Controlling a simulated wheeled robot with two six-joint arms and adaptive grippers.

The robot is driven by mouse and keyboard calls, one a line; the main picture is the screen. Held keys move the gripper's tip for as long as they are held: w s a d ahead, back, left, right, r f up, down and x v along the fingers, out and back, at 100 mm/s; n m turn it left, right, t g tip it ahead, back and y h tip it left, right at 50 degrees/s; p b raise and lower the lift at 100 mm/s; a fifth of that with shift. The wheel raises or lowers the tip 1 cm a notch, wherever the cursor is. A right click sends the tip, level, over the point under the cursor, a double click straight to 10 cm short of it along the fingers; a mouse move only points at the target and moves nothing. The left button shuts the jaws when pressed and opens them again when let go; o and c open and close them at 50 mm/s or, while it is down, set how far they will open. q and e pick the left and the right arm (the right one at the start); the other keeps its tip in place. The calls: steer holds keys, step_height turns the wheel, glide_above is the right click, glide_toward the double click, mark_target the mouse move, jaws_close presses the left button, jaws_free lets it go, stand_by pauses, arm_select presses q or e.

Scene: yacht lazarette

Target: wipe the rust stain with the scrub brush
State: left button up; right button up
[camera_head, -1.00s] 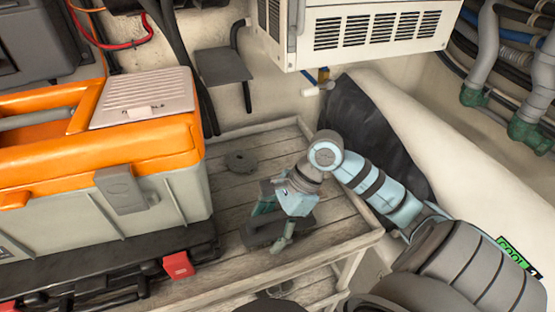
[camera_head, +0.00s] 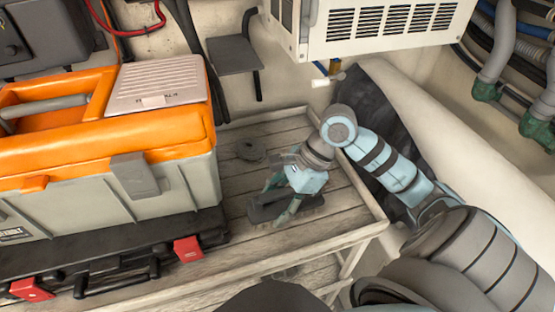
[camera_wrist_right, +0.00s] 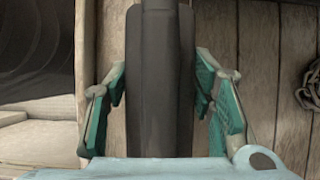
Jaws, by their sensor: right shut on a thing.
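The scrub brush (camera_head: 262,213) is a dark grey block with a handle, low over the slatted wooden shelf. My right gripper (camera_head: 280,198) is shut on it from above. In the right wrist view the dark brush (camera_wrist_right: 158,95) runs up the middle between the two teal fingers of my right gripper (camera_wrist_right: 160,115). I cannot tell whether the bristles touch the slats. No rust stain can be made out; the brush and gripper cover part of the shelf. My left gripper is not in view.
The wooden shelf (camera_head: 345,215) has a raised rim. An orange and grey toolbox (camera_head: 175,195) stands left, by a black case (camera_head: 125,262) with red latches. A white vented box (camera_head: 385,28) overhangs the back.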

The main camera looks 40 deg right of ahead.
arm_select(q)
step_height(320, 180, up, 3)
steer(key=p, duration=0.3)
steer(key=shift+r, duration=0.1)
arm_select(e)
step_height(320, 180, up, 17)
steer(key=shift+f, duration=0.15)
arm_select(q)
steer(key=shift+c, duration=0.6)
